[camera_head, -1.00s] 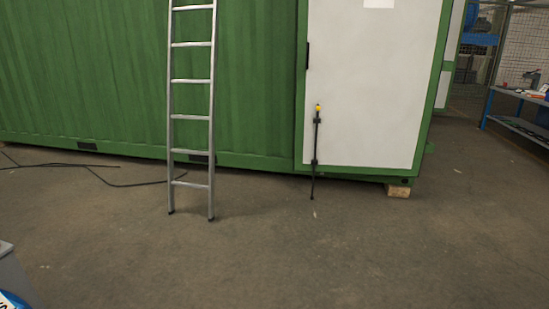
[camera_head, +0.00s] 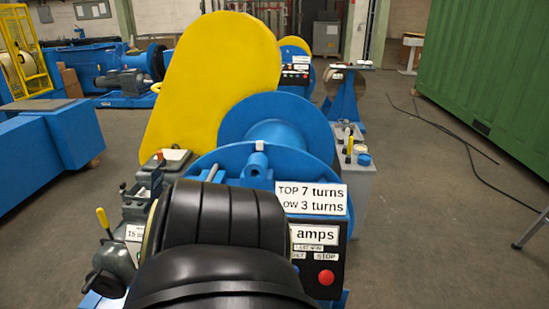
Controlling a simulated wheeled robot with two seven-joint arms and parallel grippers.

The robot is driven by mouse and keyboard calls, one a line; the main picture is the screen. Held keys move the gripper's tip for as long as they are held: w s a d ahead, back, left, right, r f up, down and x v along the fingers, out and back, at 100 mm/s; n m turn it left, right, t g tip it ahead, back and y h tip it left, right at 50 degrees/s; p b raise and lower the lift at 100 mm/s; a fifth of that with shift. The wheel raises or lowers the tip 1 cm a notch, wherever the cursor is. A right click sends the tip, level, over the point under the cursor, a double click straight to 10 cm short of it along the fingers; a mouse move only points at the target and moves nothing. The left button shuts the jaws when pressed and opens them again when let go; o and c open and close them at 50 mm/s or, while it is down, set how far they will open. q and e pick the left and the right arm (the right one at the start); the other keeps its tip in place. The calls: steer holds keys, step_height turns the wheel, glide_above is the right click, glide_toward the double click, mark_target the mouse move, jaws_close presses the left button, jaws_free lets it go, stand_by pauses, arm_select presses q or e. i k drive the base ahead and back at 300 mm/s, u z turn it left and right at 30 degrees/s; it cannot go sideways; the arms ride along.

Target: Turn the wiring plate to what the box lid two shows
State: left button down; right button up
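Neither of my grippers is in view. I cannot pick out a wiring plate or a box lid marked two for certain. A blue machine fills the middle, with a big yellow guard (camera_head: 212,85) and a blue flanged drum (camera_head: 275,112). A white sign (camera_head: 312,200) on it reads "TOP 7 turns" and "OW 3 turns", its left edge cut off. Below are an "amps" label (camera_head: 315,232), a black control box with a red button (camera_head: 326,277) and a "STOP" label. Black ribbed rounded forms (camera_head: 215,215) in front hide the lower part of the machine.
A grey unit with a yellow-handled lever (camera_head: 103,217) stands at the left. A grey box (camera_head: 355,180) stands right of the drum. Blue machinery (camera_head: 45,140) is further left. Open concrete floor (camera_head: 430,210) lies right, with a black cable (camera_head: 450,133) and a green container (camera_head: 490,80).

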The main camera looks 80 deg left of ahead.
mark_target(142, 193)
steer(key=u, duration=3.35)
steer(key=k, duration=0.25)
steer(key=u, duration=0.15)
steer(key=i, duration=1)
